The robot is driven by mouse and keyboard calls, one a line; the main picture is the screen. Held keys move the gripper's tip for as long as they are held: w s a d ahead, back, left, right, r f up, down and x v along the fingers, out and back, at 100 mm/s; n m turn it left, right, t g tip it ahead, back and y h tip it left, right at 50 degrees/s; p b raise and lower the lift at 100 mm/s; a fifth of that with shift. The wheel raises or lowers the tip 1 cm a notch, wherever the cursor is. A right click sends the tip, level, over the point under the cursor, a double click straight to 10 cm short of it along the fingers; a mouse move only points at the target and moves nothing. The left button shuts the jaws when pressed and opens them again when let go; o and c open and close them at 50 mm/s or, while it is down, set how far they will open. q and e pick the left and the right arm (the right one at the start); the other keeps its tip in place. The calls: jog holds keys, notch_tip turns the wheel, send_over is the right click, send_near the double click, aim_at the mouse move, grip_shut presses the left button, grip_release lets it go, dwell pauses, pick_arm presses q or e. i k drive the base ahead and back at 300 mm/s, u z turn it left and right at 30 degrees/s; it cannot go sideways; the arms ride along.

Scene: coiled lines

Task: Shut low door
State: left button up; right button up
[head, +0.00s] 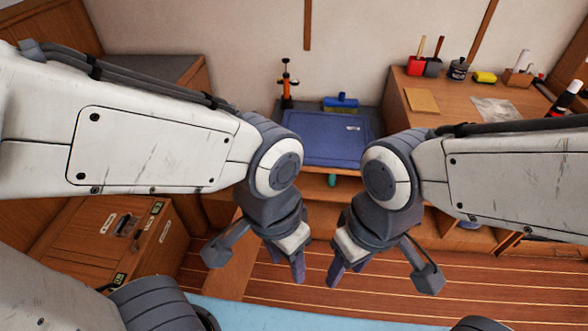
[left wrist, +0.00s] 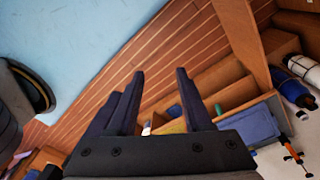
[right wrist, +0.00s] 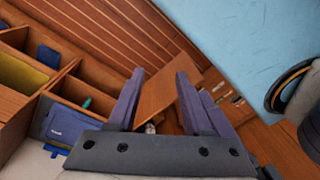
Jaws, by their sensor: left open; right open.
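The low door (head: 233,262) is a plain wooden panel standing open, swung out from the low cabinet front over the plank floor. It also shows in the left wrist view (left wrist: 240,32) at the top and in the right wrist view (right wrist: 155,94) between and beyond the fingers. My left gripper (head: 288,262) is open and empty, to the right of the door in the head view and apart from it. My right gripper (head: 338,264) is open and empty, further right. Part of the door is hidden behind my left gripper.
Open wooden compartments (right wrist: 75,88) sit under the counter. A blue lidded bin (head: 325,140) stands behind my grippers. A wooden chest (head: 110,235) is at left. A counter (head: 450,105) with tools is at right. The plank floor (head: 400,278) in front is clear.

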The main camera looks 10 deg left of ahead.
aim_at(230, 282)
jog(key=u, duration=0.05)
jog(key=i, duration=1)
jog(key=z, duration=0.05)
